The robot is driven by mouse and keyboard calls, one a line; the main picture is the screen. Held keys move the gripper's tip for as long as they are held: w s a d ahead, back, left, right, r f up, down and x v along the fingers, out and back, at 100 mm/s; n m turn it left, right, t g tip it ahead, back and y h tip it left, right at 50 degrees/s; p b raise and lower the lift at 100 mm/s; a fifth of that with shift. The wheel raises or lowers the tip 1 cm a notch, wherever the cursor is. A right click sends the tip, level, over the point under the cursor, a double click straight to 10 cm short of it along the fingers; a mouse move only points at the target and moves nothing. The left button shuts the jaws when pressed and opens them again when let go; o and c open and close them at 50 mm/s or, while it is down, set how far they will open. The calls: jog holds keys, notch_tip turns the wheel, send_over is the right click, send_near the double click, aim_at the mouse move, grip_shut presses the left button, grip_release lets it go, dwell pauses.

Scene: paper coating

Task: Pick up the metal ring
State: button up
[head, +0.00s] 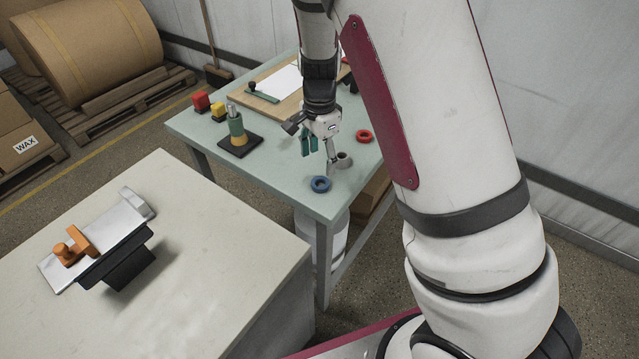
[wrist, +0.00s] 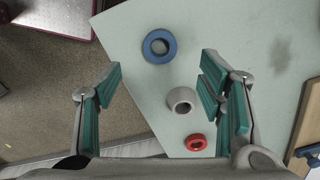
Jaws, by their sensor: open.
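The metal ring (head: 344,160) is a small thick grey ring on the pale green table (head: 290,190), near its front right part. In the wrist view the metal ring (wrist: 182,101) lies between the blue ring and the red ring, inside the span between my fingers. My gripper (head: 319,154) points down over the table beside the ring, partly in front of it in the head view. In the wrist view my gripper (wrist: 160,76) is open, its teal-padded fingers wide apart with nothing between them held. The height above the ring is hard to judge.
A blue ring (head: 321,184) and a red ring (head: 363,136) lie close by. A post on a black base (head: 239,146), red (head: 200,102) and yellow (head: 217,110) blocks, and a board with paper (head: 250,86) stand farther back. A nearer bench (head: 210,230) holds an orange-handled metal tool.

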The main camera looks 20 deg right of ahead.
aim_at(320, 187)
notch_tip(320, 187, down, 8)
jog(key=shift+d+f+p, duration=0.1)
jog(key=shift+p, duration=0.2)
jog(key=shift+c, duration=0.4)
jog(key=c, duration=1.1)
